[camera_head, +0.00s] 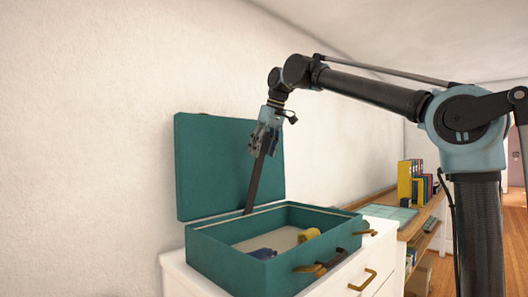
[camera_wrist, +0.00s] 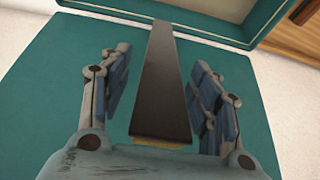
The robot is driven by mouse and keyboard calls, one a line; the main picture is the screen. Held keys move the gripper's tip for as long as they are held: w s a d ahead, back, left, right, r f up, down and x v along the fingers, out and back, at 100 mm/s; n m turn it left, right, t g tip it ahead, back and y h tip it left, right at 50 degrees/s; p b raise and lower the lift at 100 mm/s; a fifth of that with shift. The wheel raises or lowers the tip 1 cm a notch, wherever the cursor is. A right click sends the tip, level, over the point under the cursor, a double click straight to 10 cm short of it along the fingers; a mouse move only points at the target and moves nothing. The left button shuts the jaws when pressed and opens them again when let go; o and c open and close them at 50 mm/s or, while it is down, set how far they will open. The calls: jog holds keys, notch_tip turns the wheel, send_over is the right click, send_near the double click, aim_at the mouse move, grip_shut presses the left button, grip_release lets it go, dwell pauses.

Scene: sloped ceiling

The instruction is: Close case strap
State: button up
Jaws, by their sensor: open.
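A teal case (camera_head: 222,242) stands open with its lid (camera_head: 210,165) raised upright at the back. A dark strap (camera_head: 256,185) runs along the lid from the case's rear rim up to my gripper (camera_head: 264,137). In the wrist view the strap (camera_wrist: 160,80) passes between the two fingers of my gripper (camera_wrist: 160,90), with visible gaps on both sides. The fingers are open. The strap's near end has a tan or brass edge close to my palm. The teal lid lies behind the strap in that view.
The case holds a yellow item (camera_head: 309,234) and a blue item (camera_head: 263,254). Its front carries a dark handle (camera_head: 323,264) and brass-coloured fittings. It sits on a white drawer cabinet (camera_head: 378,262) against a wall. A wooden shelf with books (camera_head: 405,182) stands at right.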

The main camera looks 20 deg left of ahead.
grip_shut()
dwell(0.7)
